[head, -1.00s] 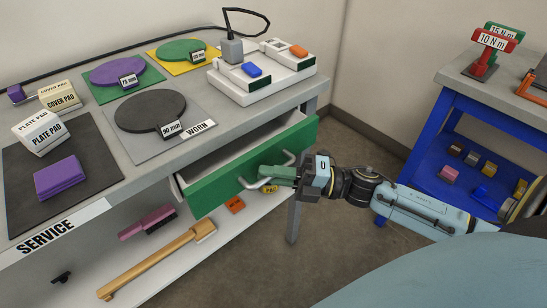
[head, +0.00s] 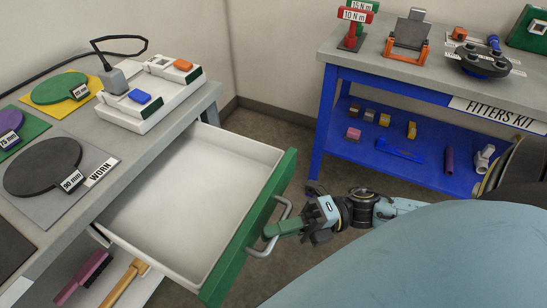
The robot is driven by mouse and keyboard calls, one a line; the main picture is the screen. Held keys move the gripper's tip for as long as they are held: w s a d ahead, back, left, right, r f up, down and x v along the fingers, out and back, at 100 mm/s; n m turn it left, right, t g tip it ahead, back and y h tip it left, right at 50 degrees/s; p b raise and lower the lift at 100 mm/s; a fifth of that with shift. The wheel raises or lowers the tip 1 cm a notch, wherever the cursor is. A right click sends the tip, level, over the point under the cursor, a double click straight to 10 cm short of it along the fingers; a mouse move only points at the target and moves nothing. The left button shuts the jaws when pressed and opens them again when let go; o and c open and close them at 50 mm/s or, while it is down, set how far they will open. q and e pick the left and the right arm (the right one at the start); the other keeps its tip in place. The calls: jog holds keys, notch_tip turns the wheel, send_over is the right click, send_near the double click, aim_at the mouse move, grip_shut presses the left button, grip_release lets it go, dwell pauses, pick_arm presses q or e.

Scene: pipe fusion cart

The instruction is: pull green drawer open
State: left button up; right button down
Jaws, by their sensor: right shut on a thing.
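The green-fronted drawer (head: 258,224) is pulled well out from under the service bench, and its white inside (head: 190,190) shows empty. Its grey bar handle (head: 286,207) is on the front face. My right gripper (head: 277,231) is at the handle, shut on it, with the arm coming in from the right. My left gripper is not in view.
The service bench top (head: 120,145) holds round coloured discs and a white charger tray (head: 150,95). The blue fitters kit table (head: 325,125) stands at the right with tools and small parts. Bare floor (head: 265,130) lies between the bench and the table.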

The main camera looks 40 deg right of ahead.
jog(key=c, duration=1.5)
grip_release()
jog(key=shift+o, duration=0.2)
jog(key=shift+d, duration=0.15)
